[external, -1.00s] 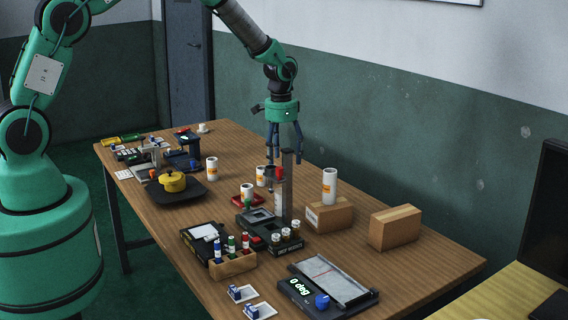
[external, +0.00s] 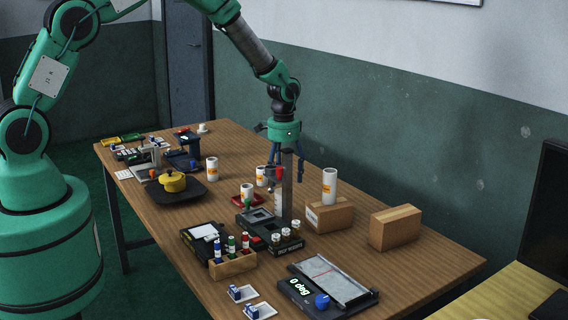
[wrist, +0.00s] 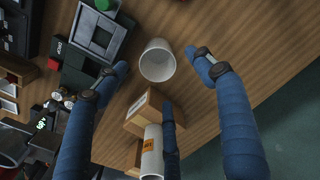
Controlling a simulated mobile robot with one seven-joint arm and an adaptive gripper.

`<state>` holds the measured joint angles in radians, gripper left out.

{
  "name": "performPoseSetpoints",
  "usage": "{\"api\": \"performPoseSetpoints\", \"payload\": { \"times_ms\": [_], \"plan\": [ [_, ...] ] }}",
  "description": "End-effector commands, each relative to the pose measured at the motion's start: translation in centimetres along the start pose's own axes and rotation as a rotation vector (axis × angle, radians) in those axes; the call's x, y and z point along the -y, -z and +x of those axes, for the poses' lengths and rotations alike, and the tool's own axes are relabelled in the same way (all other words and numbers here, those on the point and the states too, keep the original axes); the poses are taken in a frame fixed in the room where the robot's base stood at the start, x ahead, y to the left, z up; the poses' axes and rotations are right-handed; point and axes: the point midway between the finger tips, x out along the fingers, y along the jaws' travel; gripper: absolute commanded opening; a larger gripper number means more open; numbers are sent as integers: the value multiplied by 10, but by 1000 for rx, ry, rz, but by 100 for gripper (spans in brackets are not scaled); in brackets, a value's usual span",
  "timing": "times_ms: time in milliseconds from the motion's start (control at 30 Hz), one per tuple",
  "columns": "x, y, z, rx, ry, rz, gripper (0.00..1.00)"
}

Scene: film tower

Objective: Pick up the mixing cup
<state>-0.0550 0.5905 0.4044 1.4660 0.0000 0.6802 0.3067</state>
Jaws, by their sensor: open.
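A white, open-topped cup (wrist: 157,62), which I take for the mixing cup, stands on the wooden table in the wrist view. It lies ahead of my gripper, in the gap between the fingertips, and no finger touches it. My gripper (external: 286,172) has blue fingers that point down and is open and empty above the table, behind the tall grey post. It also shows in the wrist view (wrist: 163,68), fingers spread wide. In the external view the post hides the area below my gripper, so I cannot clearly pick out this cup there.
The grey post (external: 286,185) rises close to my gripper. A cardboard box (external: 330,217) carries a white labelled cylinder (external: 329,186). Another box (external: 395,228) stands to the right. Other labelled white cups (external: 212,169) stand to the left. The table front holds a bottle rack (external: 233,265).

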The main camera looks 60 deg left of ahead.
Motion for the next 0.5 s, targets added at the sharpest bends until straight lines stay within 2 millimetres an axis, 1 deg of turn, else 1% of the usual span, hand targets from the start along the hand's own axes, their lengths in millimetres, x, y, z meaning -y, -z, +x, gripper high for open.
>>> {"api": "performPoseSetpoints", "payload": {
  "times_ms": [33, 200, 400, 500],
  "plan": [
    [0, -1, 10, 4, -1, 0, 69],
    [0, -1, 36, 2, -1, 0, 69],
    [0, 0, 54, 0, 0, 0, 69],
    [0, 0, 57, 0, 0, 0, 69]
  ]
}}
